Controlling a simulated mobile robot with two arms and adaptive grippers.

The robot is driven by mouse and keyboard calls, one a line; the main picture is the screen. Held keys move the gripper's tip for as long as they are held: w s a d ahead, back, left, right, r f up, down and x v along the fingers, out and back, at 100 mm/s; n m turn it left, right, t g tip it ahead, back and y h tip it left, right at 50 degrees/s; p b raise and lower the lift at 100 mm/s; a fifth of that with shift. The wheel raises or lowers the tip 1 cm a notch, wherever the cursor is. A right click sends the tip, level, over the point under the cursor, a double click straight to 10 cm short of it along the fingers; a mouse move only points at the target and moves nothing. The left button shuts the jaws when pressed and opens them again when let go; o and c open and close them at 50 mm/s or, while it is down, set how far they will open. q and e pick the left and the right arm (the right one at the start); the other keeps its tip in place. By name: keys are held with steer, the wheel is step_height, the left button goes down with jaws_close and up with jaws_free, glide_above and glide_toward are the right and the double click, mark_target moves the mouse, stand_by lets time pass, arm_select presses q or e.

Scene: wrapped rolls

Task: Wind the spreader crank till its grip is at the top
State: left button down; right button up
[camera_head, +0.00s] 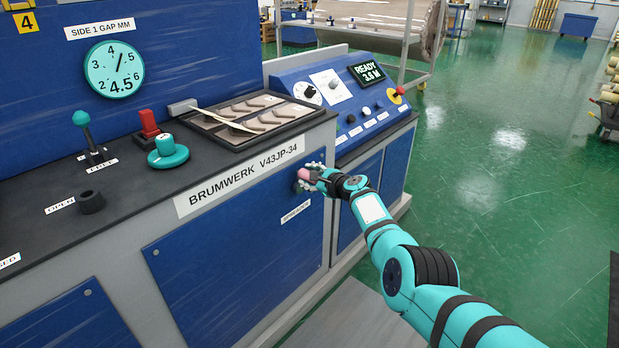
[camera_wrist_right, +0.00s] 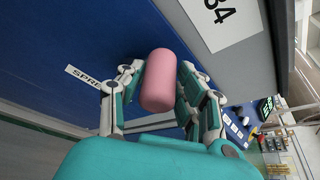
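The spreader crank's pink grip (camera_head: 304,174) shows at the front of the blue machine, near the panel's right edge. It shows larger as a pink cylinder in the right wrist view (camera_wrist_right: 159,80). My right gripper (camera_head: 312,177) is at the grip, with its fingers on both sides and seemingly closed against it. Its fingers also show in the right wrist view (camera_wrist_right: 160,88). The crank's arm and hub are mostly hidden by the gripper and grip. A partly covered label (camera_wrist_right: 84,76) starting "SPRE" lies left of the grip. My left gripper is out of view.
Above the crank is the dark worktop with a tray (camera_head: 215,137), a teal knob (camera_head: 167,153), a red switch (camera_head: 149,124) and a teal-topped lever (camera_head: 82,119). A control console (camera_head: 350,95) stands to the right. Green floor (camera_head: 490,150) is open beyond it.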

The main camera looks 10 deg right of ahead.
steer(key=shift+o, duration=1.4)
steer(key=shift+d+f, duration=0.1)
steer(key=shift+s+d, duration=0.3)
steer(key=shift+d, duration=0.05)
steer(key=shift+s+r, duration=0.35)
steer(key=shift+s, duration=0.3)
steer(key=v, duration=1)
steer(key=shift+w, duration=0.1)
